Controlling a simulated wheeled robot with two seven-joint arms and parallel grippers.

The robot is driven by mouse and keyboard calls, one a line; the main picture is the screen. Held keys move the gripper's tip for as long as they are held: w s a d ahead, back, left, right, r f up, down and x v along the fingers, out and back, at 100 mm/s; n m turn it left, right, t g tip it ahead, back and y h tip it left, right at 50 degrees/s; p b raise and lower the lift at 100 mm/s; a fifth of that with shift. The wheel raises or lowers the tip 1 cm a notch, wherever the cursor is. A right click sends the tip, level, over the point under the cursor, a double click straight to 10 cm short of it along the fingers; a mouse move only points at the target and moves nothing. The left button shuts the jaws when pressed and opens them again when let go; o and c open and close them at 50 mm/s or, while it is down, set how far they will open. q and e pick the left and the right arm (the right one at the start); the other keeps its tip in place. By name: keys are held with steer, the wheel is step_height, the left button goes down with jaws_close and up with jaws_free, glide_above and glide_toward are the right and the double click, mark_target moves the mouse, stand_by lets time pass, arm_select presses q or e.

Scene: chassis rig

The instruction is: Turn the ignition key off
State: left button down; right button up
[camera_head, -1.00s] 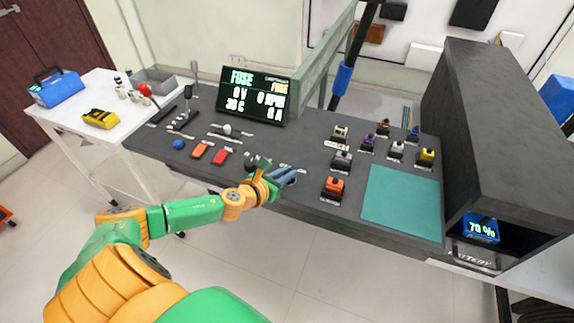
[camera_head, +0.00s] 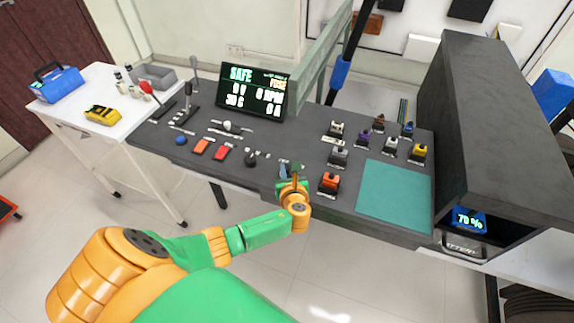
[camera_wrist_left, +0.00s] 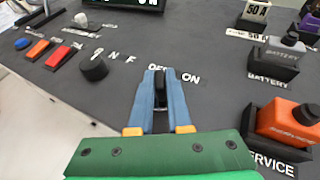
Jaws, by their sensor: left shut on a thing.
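My left gripper (camera_head: 290,171) is at the front edge of the dark console, right of a round black knob (camera_head: 250,159). In the left wrist view its blue fingers (camera_wrist_left: 160,88) stand close together on a small dark upright piece (camera_wrist_left: 160,92), which looks like the ignition key. The fingers hide most of it, and I cannot tell its exact angle. White OFF and ON labels (camera_wrist_left: 188,78) show just behind the fingers. The display (camera_head: 253,92) reads SAFE, with FUSE in orange, 0 V and 0 RPM. My right gripper is not in view.
An orange service plug (camera_head: 329,184) stands close on the right, with several other blocks behind it and a teal mat (camera_head: 394,197) beyond. Orange and red switches (camera_head: 221,153) lie to the left. A dark housing (camera_head: 480,130) rises at the right.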

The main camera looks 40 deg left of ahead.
mark_target(288, 171)
arm_select(q)
steer(key=shift+n+y, duration=0.3)
stand_by(0.4)
steer(key=c, duration=0.9)
jaws_free()
steer(key=shift+o, duration=0.2)
steer(key=shift+g, duration=0.3)
steer(key=p+v, duration=0.1)
steer(key=v, duration=0.6)
steer(key=shift+s+d+r+p, duration=0.1)
steer(key=shift+p, duration=0.2)
